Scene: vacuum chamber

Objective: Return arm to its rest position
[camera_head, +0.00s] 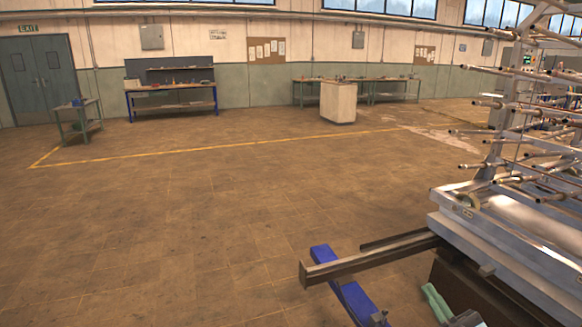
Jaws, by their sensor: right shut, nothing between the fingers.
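My right gripper (436,302) shows only in part at the bottom edge, right of centre. Its pale green fingers are close together and hold nothing. The rest of my right arm is mostly cut off by the frame. The gripper is in front of the dark base of the metal rack frame and to the right of a blue beam in the picture. I cannot tell the exact gap between it and these parts. My left gripper and left arm are not in view.
A metal rack (505,160) with many copper-coloured rods stands at the right. A brown steel rail (365,262) and a blue beam (345,290) jut out near the bottom. A white cabinet (338,103) and workbenches stand far back. The floor (180,220) at left and centre is clear.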

